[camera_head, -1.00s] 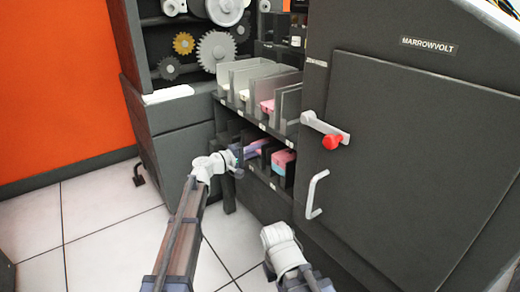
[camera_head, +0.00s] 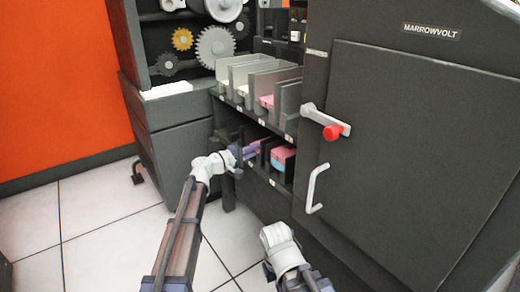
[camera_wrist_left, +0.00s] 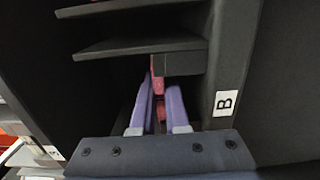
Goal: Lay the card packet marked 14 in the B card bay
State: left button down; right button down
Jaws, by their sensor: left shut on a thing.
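My left gripper (camera_head: 250,152) reaches into the lower row of card bays in the head view. In the left wrist view its two purple fingers (camera_wrist_left: 159,105) are shut on a narrow red-pink card packet (camera_wrist_left: 161,114), mostly hidden between them. No number on it can be read. The B label (camera_wrist_left: 226,102) is on the dark upright just right of the fingers, which point into the dark bay beside it. My right arm shows low in the head view, but its fingers are not visible.
A pink and blue packet (camera_head: 283,155) lies in the lower bay to the right of my left gripper. Upper bays hold more packets, including a pink one (camera_head: 267,101).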

pick_arm(q)
jog(key=c, duration=0.8)
grip_release()
jog(key=shift+c, duration=0.2)
jog(key=v, duration=0.8)
jog(key=shift+d, duration=0.1)
